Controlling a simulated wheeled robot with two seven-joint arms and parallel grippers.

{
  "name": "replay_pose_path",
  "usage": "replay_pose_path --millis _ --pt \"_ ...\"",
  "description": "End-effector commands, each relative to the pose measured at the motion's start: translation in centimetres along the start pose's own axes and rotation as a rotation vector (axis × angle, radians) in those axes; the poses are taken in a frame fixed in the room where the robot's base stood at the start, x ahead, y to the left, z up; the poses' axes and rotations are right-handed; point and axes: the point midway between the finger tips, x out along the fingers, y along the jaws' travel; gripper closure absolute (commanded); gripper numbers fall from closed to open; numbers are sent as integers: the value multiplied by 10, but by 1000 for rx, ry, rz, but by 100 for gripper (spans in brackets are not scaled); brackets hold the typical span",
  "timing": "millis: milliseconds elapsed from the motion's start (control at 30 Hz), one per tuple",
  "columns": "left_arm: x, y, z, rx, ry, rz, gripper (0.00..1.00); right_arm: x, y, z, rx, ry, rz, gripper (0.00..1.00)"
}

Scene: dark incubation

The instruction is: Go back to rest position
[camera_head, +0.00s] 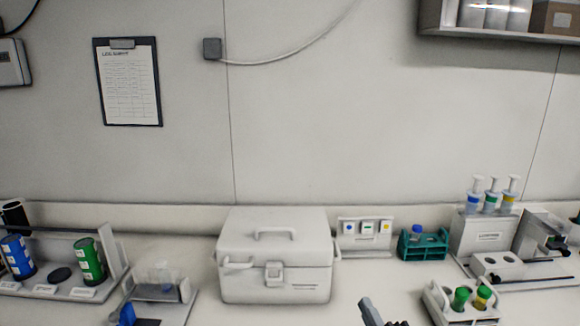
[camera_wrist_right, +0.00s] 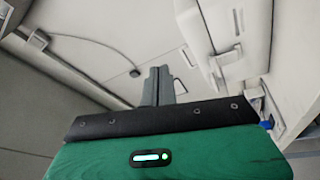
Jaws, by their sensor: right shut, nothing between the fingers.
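My right gripper (camera_head: 369,311) shows at the bottom edge of the head view, right of centre, with only its tip in the picture. In the right wrist view its two grey fingers (camera_wrist_right: 157,86) stand together, shut with nothing between them. The gripper is in front of a closed white box (camera_head: 275,285) with a latch and top handle, to its right and apart from it. The white box also shows at the upper right of the wrist view (camera_wrist_right: 205,45). My left gripper is in neither view.
A teal rack (camera_head: 410,249) is behind. A holder with blue and green canisters (camera_head: 70,293) is at left.

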Motion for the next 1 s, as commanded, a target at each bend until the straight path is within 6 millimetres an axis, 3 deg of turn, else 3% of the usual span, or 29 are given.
replay_pose_path --millis 100,167,300,500,700,800,1000 --pt "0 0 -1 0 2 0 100 -40 -37 40 243 -248 -147 100" --pt "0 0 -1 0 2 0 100 -65 -57 57 357 -371 -222 100" --pt "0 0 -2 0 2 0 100 -134 -102 82 596 -659 -399 100" --pt "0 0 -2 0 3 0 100 -222 -142 88 814 -969 -596 100" --pt "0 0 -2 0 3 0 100 -292 -160 77 947 -1197 -745 100" --pt "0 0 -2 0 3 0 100 -324 -164 69 997 -1297 -811 100" --pt "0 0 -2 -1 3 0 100 -319 -212 87 992 -1314 -827 100"
